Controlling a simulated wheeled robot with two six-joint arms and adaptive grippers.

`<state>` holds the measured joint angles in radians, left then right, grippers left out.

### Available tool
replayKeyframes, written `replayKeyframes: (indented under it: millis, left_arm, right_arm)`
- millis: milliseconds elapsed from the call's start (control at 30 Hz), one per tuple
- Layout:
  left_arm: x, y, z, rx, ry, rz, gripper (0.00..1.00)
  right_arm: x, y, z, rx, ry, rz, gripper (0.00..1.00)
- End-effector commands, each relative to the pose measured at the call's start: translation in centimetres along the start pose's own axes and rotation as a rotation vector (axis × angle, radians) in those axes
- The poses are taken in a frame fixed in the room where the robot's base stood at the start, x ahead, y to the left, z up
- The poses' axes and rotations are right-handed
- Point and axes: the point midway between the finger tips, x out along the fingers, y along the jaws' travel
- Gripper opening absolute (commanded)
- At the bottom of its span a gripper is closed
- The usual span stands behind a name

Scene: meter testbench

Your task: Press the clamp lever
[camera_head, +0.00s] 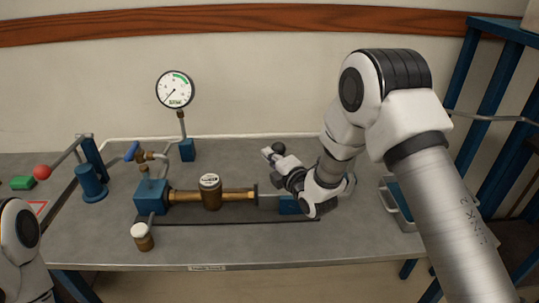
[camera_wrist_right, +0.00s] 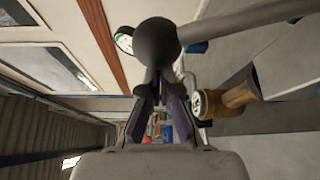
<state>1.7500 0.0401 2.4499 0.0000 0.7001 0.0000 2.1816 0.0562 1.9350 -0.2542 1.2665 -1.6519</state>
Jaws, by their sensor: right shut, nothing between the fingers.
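The clamp lever shows large in the right wrist view as a dark ball knob (camera_wrist_right: 158,42) on a thick grey rod (camera_wrist_right: 235,22). My right gripper (camera_wrist_right: 153,82) is shut and empty, its fingertips right at the knob's lower side in that view. I cannot tell whether they touch it. In the head view the right gripper (camera_head: 272,158) is above the right end of the bench fixture, and it and my wrist hide most of the lever. A brass meter (camera_head: 211,191) sits in line on the brass pipe, left of the gripper. My left gripper is out of view.
A pressure gauge (camera_head: 175,90) stands at the back. A valve with a blue handle (camera_head: 132,151) and a red-knobbed lever (camera_head: 42,172) are at left. A white-capped jar (camera_head: 142,237) is in front. A grey tray (camera_head: 394,205) lies right. The bench front is mostly clear.

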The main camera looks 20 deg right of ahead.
Motion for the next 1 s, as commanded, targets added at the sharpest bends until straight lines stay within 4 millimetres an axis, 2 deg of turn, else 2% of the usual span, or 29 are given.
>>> replayKeyframes:
  millis: [267,467,1000]
  left_arm:
    - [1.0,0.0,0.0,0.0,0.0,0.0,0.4]
    - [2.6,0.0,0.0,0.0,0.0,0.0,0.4]
    - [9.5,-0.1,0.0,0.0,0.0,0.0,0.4]
  right_arm:
    - [-0.3,0.2,0.7,0.049,-0.002,0.027,0.0]
    - [-1.1,0.8,2.2,0.151,-0.003,0.08,0.0]
    - [-4.6,1.4,8.8,0.587,-0.002,0.309,0.0]
